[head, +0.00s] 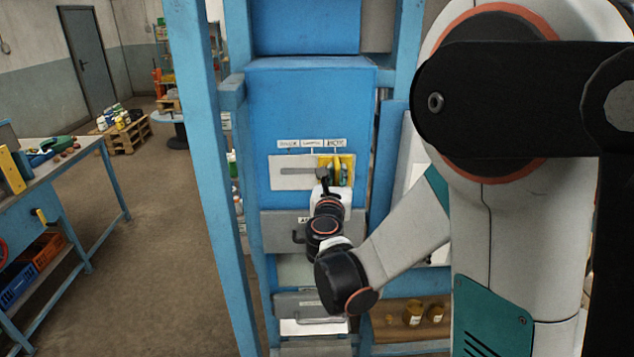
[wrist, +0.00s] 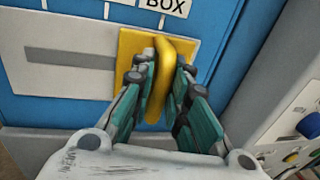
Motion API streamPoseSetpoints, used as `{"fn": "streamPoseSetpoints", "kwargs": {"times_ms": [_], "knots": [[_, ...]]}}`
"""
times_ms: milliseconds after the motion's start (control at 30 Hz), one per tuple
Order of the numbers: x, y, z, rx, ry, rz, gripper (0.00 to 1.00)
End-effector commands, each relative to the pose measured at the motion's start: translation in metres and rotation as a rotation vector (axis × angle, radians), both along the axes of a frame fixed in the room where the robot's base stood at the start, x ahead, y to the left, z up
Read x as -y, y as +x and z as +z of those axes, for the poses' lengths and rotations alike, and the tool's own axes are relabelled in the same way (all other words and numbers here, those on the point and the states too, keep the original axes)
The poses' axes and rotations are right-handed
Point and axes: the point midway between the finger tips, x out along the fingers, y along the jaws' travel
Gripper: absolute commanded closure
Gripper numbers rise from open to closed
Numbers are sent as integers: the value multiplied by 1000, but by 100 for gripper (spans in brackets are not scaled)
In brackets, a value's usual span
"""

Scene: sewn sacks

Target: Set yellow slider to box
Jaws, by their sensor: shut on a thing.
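The yellow slider (head: 345,163) sits at the right end of its slot on a pale plate (head: 285,178) on the blue cabinet front. In the wrist view, the slider's upright yellow handle (wrist: 160,100) stands out from a square yellow base. The BOX label (wrist: 165,5) is just above that base; it also shows in the head view (head: 341,142). My gripper (wrist: 164,72) is shut on the handle, one finger on each side. The empty slot (wrist: 70,57) runs to the left of the slider.
Two more labels (head: 289,144) stand left of BOX. Grey drawer fronts (head: 285,222) lie below the plate. A blue upright post (head: 200,130) stands at the left. To the right in the wrist view is a panel with a blue knob (wrist: 309,124).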

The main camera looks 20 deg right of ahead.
Motion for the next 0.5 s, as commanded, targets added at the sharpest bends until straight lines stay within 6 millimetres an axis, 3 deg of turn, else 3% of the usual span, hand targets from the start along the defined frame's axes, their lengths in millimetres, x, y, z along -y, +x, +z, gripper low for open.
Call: {"fn": "streamPoseSetpoints", "kwargs": {"times_ms": [367,400,433,500], "knots": [[8,-2,2,1,-1,-10,100],[8,-2,2,1,-1,-10,76],[8,-2,2,2,-1,-11,70],[8,-2,2,2,-1,-10,67]]}}
